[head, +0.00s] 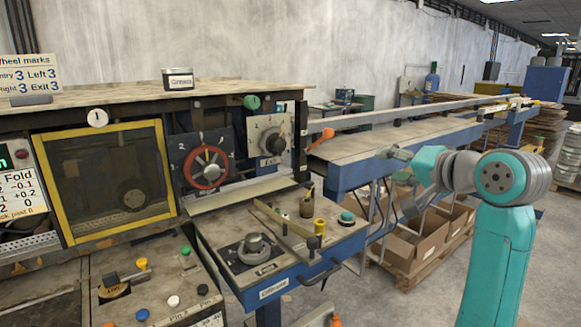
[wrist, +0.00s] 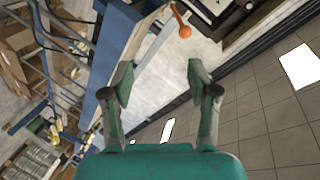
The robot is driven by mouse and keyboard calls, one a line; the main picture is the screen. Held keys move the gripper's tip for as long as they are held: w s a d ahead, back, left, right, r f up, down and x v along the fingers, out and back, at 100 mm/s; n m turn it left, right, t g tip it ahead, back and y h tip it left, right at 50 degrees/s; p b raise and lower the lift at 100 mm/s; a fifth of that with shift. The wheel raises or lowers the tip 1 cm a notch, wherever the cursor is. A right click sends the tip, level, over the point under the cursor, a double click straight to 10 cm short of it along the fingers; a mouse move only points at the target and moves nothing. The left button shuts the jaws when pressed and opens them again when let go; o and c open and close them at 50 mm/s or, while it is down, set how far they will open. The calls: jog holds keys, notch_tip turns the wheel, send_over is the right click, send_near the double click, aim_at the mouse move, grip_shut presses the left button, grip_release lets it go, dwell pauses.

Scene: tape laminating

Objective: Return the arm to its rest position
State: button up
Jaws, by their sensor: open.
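My gripper (wrist: 165,85) is open and empty in the wrist view, its two fingers spread apart with nothing between them. In the head view my teal and grey arm stands at the right, and my gripper (head: 396,153) points left in front of the blue-edged conveyor table (head: 372,178). It appears clear of the machine, and its fingers are too small there to make out well. An orange-knobbed lever (head: 321,137) is on the machine to the left of my gripper; its orange knob also shows beyond the fingers in the wrist view (wrist: 184,31).
The machine with a red handwheel (head: 206,167), a yellow-framed window (head: 107,180) and a control shelf (head: 290,250) fills the left. Cardboard boxes (head: 415,243) on a pallet lie below the conveyor table. Grey floor (head: 395,305) is open at the front.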

jog(key=s+f+m+h, duration=0.1)
jog(key=s+f+h, duration=0.15)
jog(key=f, duration=2.15)
jog(key=s+a+f+t+h, duration=0.1)
jog(key=s+a+f+h, duration=0.1)
jog(key=s+f, duration=1.35)
jog(key=s+f+n+h, duration=0.1)
jog(key=s+f, duration=0.3)
jog(key=s, duration=0.5)
jog(key=s+f+n, duration=0.1)
jog(key=s+f, duration=0.4)
jog(key=s, duration=0.5)
jog(key=s+r+n, duration=0.2)
jog(key=s, duration=0.7)
jog(key=s+r+n, duration=0.2)
jog(key=s+r, duration=0.1)
jog(key=s, duration=0.7)
jog(key=shift+a+r+n, duration=0.35)
jog(key=shift+a+n, duration=0.05)
jog(key=shift+s, duration=0.1)
